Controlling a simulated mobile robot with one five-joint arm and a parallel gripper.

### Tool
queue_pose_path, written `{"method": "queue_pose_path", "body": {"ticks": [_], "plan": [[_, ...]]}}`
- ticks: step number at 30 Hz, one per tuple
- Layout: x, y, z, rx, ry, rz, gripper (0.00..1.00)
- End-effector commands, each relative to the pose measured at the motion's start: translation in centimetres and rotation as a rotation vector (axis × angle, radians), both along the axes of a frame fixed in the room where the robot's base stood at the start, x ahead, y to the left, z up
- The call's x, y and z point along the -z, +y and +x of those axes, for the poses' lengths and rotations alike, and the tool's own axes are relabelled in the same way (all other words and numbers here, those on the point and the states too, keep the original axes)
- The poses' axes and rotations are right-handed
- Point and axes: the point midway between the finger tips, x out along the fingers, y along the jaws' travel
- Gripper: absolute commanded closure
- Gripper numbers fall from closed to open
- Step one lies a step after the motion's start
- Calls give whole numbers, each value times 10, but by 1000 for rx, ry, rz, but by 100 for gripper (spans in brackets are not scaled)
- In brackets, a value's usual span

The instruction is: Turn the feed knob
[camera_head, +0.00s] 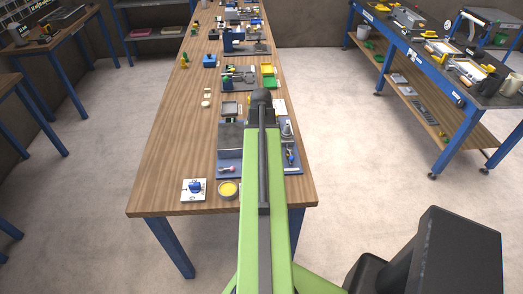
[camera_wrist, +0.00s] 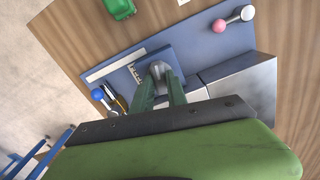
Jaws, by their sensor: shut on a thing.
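In the wrist view a small rounded grey knob (camera_wrist: 159,68), apparently the feed knob, stands on a blue panel (camera_wrist: 205,45). The two green fingers of my gripper (camera_wrist: 160,80) are shut on it, one on each side. The lower part of the knob is partly hidden by the fingers. A white strip and a small scale with marks lie on the panel beside it. In the head view my green arm reaches over the machine (camera_head: 231,138), and the fingers and knob are hidden behind the arm's dark end.
A lever with a pink ball (camera_wrist: 219,26) and a blue ball knob (camera_wrist: 98,94) stand close to my gripper. A grey metal block (camera_wrist: 250,85) lies at the right. A green object (camera_wrist: 120,8) is on the wooden table. A yellow dish (camera_head: 228,189) stands near the table's front edge.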

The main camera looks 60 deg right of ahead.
Motion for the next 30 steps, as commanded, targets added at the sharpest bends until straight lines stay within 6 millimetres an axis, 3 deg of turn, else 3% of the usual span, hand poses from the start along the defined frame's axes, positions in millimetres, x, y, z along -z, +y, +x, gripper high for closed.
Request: {"method": "queue_pose_path", "body": {"ticks": [6,7,12,23,30], "plan": [[0,0,0,0,0,0,100],[0,0,0,0,0,0,81],[0,0,0,-1,0,0,60],[-3,0,0,-1,0,0,60],[-36,0,0,-1,0,0,60]]}}
